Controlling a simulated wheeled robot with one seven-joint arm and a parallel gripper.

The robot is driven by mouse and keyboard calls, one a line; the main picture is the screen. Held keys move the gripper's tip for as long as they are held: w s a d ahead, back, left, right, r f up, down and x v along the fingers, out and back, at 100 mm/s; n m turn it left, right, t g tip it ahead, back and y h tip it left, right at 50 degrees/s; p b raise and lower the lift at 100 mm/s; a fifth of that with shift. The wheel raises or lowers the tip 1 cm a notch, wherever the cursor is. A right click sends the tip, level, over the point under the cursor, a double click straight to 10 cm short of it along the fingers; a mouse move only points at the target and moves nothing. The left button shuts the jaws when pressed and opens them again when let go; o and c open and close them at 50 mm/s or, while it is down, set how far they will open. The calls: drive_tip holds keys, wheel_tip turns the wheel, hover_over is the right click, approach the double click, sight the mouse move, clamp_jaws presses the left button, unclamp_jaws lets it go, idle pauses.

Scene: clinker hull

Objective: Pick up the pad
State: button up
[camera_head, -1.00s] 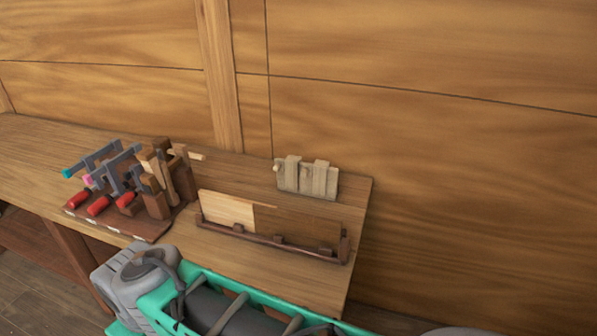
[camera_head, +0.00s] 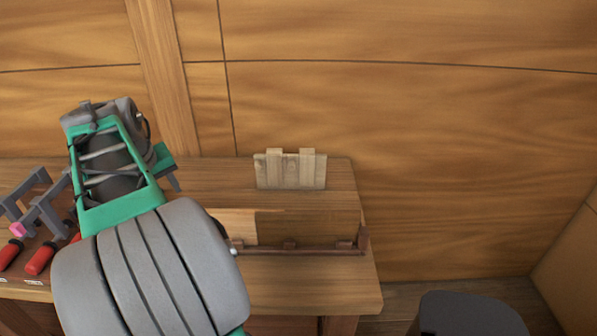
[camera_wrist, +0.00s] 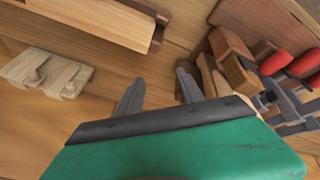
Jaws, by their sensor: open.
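Nothing is plainly marked as the pad. One candidate is the pale wooden piece with raised blocks (camera_head: 290,170) standing at the back of the bench; it also shows at the left in the wrist view (camera_wrist: 45,73). Other candidates are brown wooden blocks (camera_wrist: 231,58) beside the clamps at the right of the wrist view. My gripper (camera_wrist: 158,92) is open and empty, its two grey fingers apart over bare bench between these. In the head view my arm hides the bench's left part, and a finger (camera_head: 173,182) shows left of the pale piece.
A low rack (camera_head: 300,250) with planks (camera_head: 285,228) runs along the bench (camera_head: 330,290). Clamps with red handles (camera_head: 40,258) lie at the left. The wooden wall (camera_head: 420,150) rises close behind the bench. Bare bench lies around the pale piece.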

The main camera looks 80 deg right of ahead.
drive_tip(key=s+d+m+g, duration=0.1)
drive_tip(key=s+d+m, duration=0.1)
drive_tip(key=s+d, duration=0.3)
drive_tip(key=s+d+m, duration=0.1)
drive_tip(key=s+d, duration=0.2)
drive_tip(key=d, duration=0.4)
drive_tip(key=m+g+b, duration=0.2)
drive_tip(key=m, duration=0.2)
approach(291, 164)
wheel_tip(291, 164, down, 3)
drive_tip(key=shift+h, duration=0.5)
drive_tip(key=x, duration=0.5)
drive_tip(key=b+x, duration=0.1)
drive_tip(key=x, duration=0.2)
drive_tip(key=shift+s+d, duration=0.2)
drive_tip(key=shift+s, duration=0.05)
drive_tip(key=shift+a, duration=0.1)
drive_tip(key=shift+c, duration=0.6)
clamp_jaws()
drive_tip(key=shift+r, duration=0.1)
